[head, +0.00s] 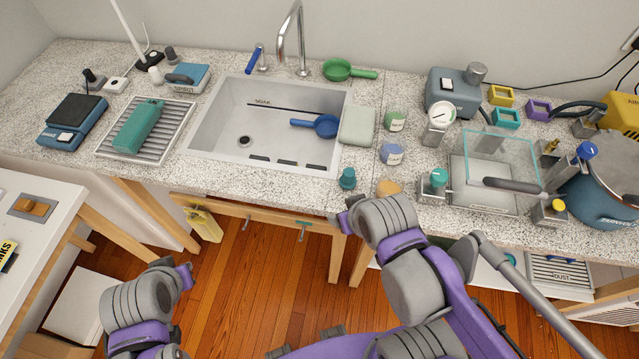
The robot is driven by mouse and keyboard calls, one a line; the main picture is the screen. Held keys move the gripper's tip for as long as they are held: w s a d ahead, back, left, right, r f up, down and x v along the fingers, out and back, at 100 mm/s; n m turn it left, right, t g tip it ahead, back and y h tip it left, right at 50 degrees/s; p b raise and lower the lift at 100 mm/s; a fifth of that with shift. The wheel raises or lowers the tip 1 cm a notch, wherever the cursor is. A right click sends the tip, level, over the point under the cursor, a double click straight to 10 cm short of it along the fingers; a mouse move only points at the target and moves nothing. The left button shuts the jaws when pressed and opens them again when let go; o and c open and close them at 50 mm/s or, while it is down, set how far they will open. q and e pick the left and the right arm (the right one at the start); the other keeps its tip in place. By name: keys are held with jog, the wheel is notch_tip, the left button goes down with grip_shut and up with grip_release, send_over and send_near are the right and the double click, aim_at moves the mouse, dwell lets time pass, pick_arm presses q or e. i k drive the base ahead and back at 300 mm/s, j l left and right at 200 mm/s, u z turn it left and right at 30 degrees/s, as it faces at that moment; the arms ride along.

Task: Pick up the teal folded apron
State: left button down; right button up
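A teal folded bundle (139,126), which looks like the folded apron, lies on a slatted metal drying rack (172,142) on the counter left of the sink. Its top is uncovered and no gripper touches it. My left gripper (184,275) is at the lower left, over the floor in front of the counter and well short of the bundle. My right gripper (342,219) is near the counter's front edge, right of the sink and far from the bundle. The fingers of both are too small and turned away to show whether they are open.
A blue scale (73,121) stands left of the rack, and a blue-topped device (187,79) behind it. The sink (215,118) holds a blue scoop (325,126). A small teal cup (347,178) stands near my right gripper. A white side table (38,225) is at left.

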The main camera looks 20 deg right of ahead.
aim_at(129, 140)
jog(key=i+j+z, duration=0.45)
jog(key=j, duration=0.25)
jog(key=j+z, duration=0.25)
jog(key=i+j+z, duration=0.2)
jog(key=j, duration=0.35)
